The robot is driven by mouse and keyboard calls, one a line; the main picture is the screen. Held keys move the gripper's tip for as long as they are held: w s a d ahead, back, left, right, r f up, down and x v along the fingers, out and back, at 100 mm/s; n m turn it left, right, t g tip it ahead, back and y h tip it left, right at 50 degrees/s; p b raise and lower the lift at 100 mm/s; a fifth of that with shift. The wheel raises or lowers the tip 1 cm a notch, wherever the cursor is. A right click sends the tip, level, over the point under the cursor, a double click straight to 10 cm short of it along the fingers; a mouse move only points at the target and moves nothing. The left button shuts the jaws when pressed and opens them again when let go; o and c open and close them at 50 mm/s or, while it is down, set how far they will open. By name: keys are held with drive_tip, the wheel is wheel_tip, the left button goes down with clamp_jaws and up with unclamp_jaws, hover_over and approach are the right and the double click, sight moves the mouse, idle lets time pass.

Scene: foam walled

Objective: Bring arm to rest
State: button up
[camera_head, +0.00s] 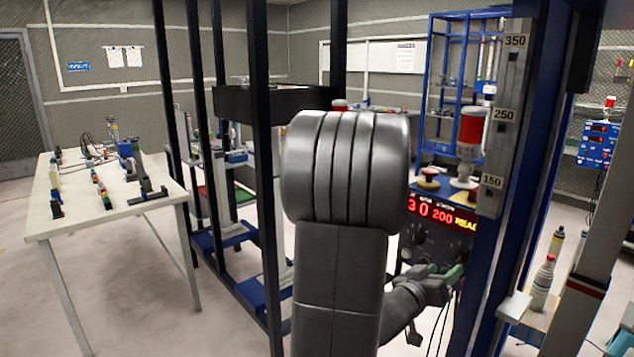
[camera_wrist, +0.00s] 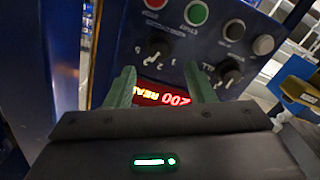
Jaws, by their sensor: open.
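My arm fills the middle of the head view, with a large grey joint and a link running down. My gripper (camera_head: 446,285) is at the lower right of that view, partly hidden by my wrist, in front of a control panel (camera_head: 424,240) with a red lit display. In the wrist view my gripper (camera_wrist: 162,88) shows two green fingers spread apart with nothing between them. Behind them is the dark blue control panel (camera_wrist: 190,55) with a red button, a green button and black knobs. I cannot tell whether the fingers touch the panel.
A white table (camera_head: 110,205) with small items stands at the left. Dark upright posts (camera_head: 265,150) stand close left of my arm. A blue column with a number scale (camera_head: 500,120) stands close right. A bottle (camera_head: 541,285) stands at the lower right.

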sight(457, 261)
drive_tip(key=x, duration=0.5)
drive_tip(key=shift+w+d, duration=0.15)
drive_tip(key=shift+d, duration=0.1)
drive_tip(key=shift+w+d+f, duration=0.15)
drive_tip(key=shift+w+d, duration=0.1)
drive_tip(key=shift+s+a+m+b, duration=0.15)
drive_tip(key=shift+m+b, duration=0.4)
drive_tip(key=shift+m, duration=0.55)
drive_tip(key=m+b, duration=0.3)
drive_tip(key=m, duration=0.2)
drive_tip(key=shift+m, duration=0.3)
drive_tip(key=v, duration=1.3)
drive_tip(key=shift+s, duration=0.3)
drive_tip(key=shift+a, duration=0.15)
drive_tip(key=shift+r, duration=0.2)
